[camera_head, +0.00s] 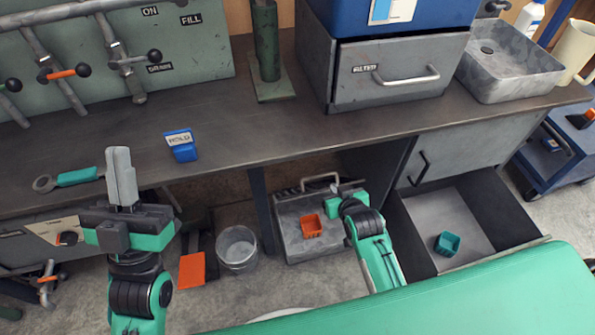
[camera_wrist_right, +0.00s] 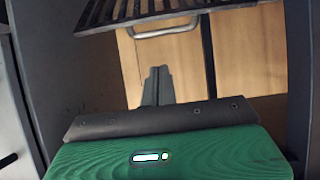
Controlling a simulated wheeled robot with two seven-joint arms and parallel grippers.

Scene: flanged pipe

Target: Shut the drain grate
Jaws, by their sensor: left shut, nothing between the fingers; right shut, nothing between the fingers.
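The drain grate (camera_wrist_right: 145,14) shows as dark parallel bars across the top of the right wrist view, with a metal loop handle (camera_wrist_right: 163,30) at its near edge. Its far part is cut off, and I cannot tell its full angle. My right gripper (camera_wrist_right: 157,82) is shut and empty, its fingertips below the handle and apart from it in the picture. In the head view my right gripper (camera_head: 335,186) is low under the bench, its fingers mostly hidden. My left gripper (camera_head: 119,160) is shut and empty, pointing up in front of the bench.
An open drawer (camera_head: 490,215) holding a teal cup (camera_head: 447,243) is to the right. A bucket (camera_head: 237,248) and an orange dustpan (camera_head: 192,270) are left.

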